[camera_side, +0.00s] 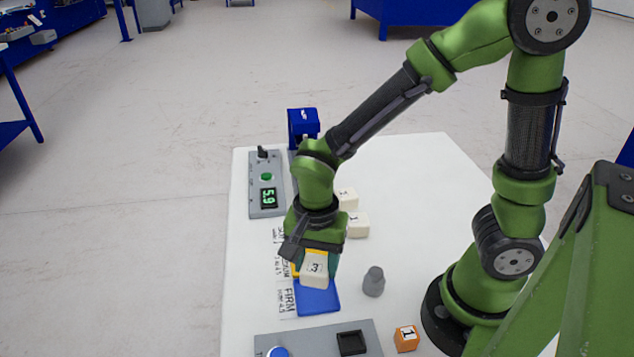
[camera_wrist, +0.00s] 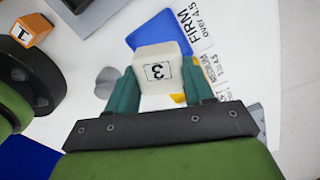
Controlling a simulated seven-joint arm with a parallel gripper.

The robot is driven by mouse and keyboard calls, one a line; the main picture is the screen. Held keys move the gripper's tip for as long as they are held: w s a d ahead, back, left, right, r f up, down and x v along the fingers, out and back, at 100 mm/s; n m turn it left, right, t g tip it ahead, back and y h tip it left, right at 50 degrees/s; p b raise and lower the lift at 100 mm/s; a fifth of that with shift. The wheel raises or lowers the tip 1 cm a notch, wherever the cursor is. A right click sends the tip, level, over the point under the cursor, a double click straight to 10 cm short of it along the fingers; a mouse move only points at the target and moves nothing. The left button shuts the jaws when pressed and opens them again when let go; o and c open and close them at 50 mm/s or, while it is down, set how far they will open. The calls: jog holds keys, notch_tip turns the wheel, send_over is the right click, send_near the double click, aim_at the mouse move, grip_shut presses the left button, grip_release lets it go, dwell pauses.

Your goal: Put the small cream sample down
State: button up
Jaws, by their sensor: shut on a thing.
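My gripper (camera_wrist: 159,80) is shut on a cream sample (camera_side: 314,270) marked 3. The sample also shows between the fingers in the wrist view (camera_wrist: 160,68). It is held over the near part of the label area, close to the blue pad (camera_side: 318,302) beside the word FIRM. The blue pad also shows beyond the sample in the wrist view (camera_wrist: 165,30). A yellow pad (camera_side: 297,264) is mostly hidden behind my gripper and the sample. I cannot tell how high the sample is above the table.
Two other cream blocks (camera_side: 346,199) (camera_side: 358,226) stand behind my gripper. A grey knobbed weight (camera_side: 373,282) and an orange block (camera_side: 406,339) stand at right. A grey panel (camera_side: 310,341) lies in front. A green display (camera_side: 268,197) reads 5.9 near a blue device (camera_side: 302,122).

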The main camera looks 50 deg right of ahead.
aim_at(315, 262)
jog(key=shift+f, duration=2.95)
jog(key=shift+f, duration=0.1)
jog(key=o, duration=1.1)
notch_tip(315, 262, up, 12)
jog(key=shift+w, duration=0.1)
jog(key=shift+s+d+r+n+t+y, duration=0.4)
jog(key=shift+d+r+n+t, duration=0.9)
jog(key=shift+r+n, duration=0.4)
jog(key=shift+s+d+r+n+t+y, duration=0.25)
jog(key=shift+s+d+r+n+t, duration=0.2)
jog(key=shift+d+r+n+t, duration=1.2)
jog(key=shift+s+d+r+n+t+y, duration=0.55)
jog(key=shift+d+r+n, duration=0.7)
jog(key=shift+r, duration=0.85)
